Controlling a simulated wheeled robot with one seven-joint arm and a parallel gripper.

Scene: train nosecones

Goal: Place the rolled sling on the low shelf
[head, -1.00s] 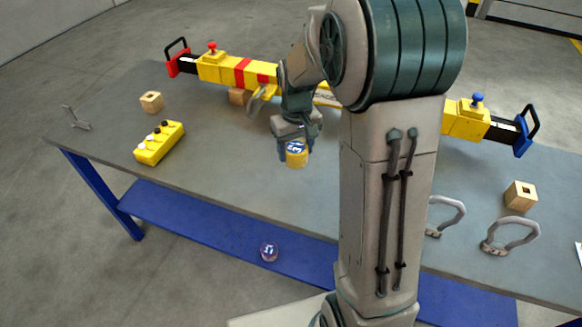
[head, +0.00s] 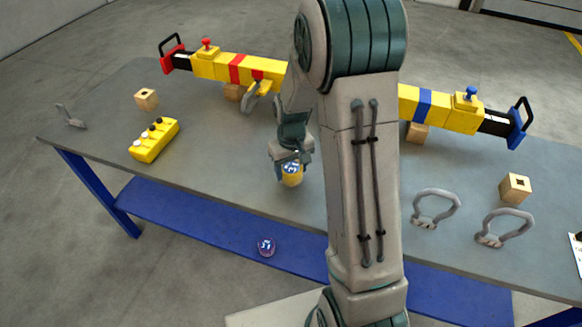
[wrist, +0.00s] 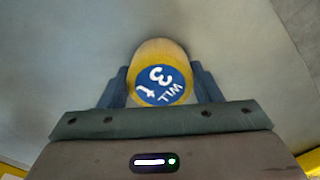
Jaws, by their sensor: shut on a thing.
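The rolled sling is a yellow roll with a blue, white-lettered round end (wrist: 161,84). It also shows in the head view (head: 292,176). My gripper (head: 290,166) is shut on it, with one blue finger on each side of the roll in the wrist view (wrist: 160,88). The gripper is over the grey tabletop near its front edge; I cannot tell the exact gap beneath the roll. The low shelf (head: 200,222) is a long blue board under the table.
A yellow spreader beam (head: 215,66) lies across the back of the table on wooden blocks (head: 417,133). A yellow control box (head: 154,140) is at left. Two grey shackles (head: 436,207) (head: 505,228) and another block (head: 515,187) are at right. The shelf left of the purple item is clear.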

